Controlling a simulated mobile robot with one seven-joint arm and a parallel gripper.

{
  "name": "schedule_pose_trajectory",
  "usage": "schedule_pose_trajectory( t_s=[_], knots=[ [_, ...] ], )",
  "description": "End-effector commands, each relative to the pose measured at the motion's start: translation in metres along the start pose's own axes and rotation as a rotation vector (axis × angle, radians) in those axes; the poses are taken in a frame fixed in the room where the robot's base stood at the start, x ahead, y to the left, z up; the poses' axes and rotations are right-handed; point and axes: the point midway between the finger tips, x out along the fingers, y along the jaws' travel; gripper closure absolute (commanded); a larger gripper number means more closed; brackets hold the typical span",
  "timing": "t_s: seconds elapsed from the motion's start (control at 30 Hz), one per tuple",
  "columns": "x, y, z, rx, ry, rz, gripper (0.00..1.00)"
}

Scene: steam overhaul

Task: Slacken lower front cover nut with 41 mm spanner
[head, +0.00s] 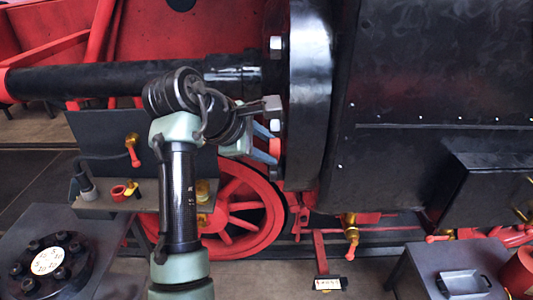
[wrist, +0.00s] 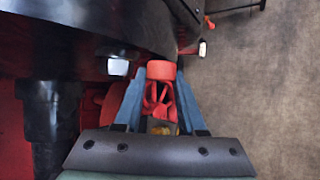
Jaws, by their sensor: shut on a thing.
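My gripper (head: 272,143) is at the left edge of the black round front cover (head: 311,95), with its blue fingers around a red-ended piece (head: 274,148). In the wrist view this red piece (wrist: 161,70) sits between the two fingertips of my gripper (wrist: 161,82). It looks like the spanner, but I cannot make out its jaw or any size mark. In the wrist view one nut (wrist: 118,67) is left of the red piece. I cannot tell whether the spanner touches a nut.
A red spoked wheel (head: 240,205) is below my gripper. A thick black rod (head: 100,78) runs behind my arm. A bolted black disc (head: 84,250) lies at lower left. A table with a grey tray (head: 464,282) is at lower right. The black casing (head: 430,90) fills the right.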

Motion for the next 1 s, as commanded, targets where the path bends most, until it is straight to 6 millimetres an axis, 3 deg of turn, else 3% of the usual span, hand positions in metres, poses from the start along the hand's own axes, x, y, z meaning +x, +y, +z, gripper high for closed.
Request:
schedule_pose_trajectory(
  t_s=[0.27, 0.63, 1.0],
  knots=[
    [-0.002, 0.003, 0.001, 0.003, -0.002, 0.009, 1.00],
    [0.002, -0.015, -0.001, 0.045, -0.002, 0.087, 1.00],
    [-0.001, -0.018, 0.000, 0.057, -0.001, 0.109, 1.00]
  ],
)
